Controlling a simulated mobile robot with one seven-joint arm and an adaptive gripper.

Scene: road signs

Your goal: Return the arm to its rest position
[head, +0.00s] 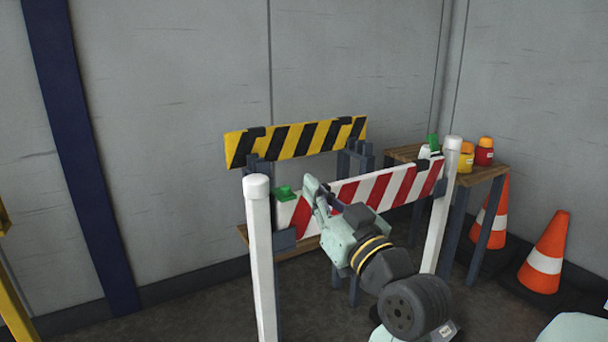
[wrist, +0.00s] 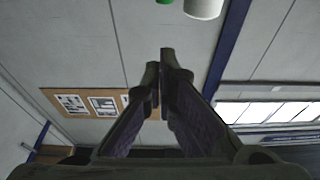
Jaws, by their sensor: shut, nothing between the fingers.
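My gripper (head: 312,188) is in the middle of the head view, in front of a red and white striped barrier board (head: 376,190). Its pale green body hides part of the board. In the wrist view the two fingers (wrist: 163,72) meet at their tips, shut and empty. The fingers point up towards the wall. My arm runs from the gripper down to the lower right in the head view.
White posts (head: 260,260) (head: 446,205) stand at both ends of the striped board. A yellow and black board (head: 296,142) stands behind. A wooden table (head: 487,172) holds a red jar (head: 485,152) and a yellow jar (head: 467,158). Orange cones (head: 547,250) stand at right.

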